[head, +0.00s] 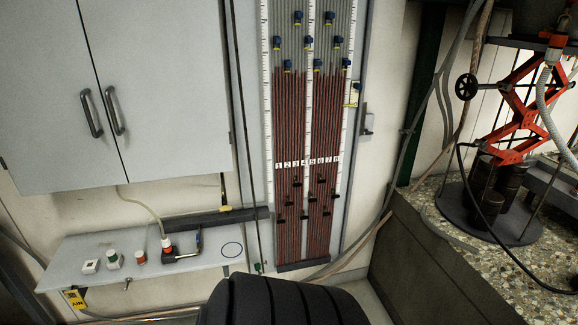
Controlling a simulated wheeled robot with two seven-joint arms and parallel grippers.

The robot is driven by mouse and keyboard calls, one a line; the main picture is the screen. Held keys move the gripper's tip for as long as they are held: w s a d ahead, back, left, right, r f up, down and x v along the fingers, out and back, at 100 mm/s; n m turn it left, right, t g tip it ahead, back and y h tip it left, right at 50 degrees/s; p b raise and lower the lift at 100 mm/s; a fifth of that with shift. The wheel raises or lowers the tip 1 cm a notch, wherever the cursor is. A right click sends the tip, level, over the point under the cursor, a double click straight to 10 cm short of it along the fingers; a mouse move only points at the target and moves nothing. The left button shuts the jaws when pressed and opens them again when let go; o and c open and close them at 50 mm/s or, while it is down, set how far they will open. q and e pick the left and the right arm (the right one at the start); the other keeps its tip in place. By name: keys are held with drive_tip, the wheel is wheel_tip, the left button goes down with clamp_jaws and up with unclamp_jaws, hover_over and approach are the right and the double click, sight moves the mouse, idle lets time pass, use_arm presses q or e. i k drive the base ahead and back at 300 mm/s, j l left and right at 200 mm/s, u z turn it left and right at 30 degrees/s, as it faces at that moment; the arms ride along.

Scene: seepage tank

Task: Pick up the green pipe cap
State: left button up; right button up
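A small green and white cap-like piece (113,260) stands on the white shelf (200,262) at the lower left. It is the only green piece I see on the shelf, and it is small in the picture. Neither of my grippers shows in the head view. Nothing is touching the green piece as far as I can see.
A white block (90,267) and an orange and white piece (140,258) flank the green piece. A red and black valve fitting (168,252) with a hose stands to the right. A grey cabinet (150,90) hangs above. A dark ribbed form covers the bottom centre.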

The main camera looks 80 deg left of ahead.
sight(111, 254)
drive_tip(key=u, duration=4.15)
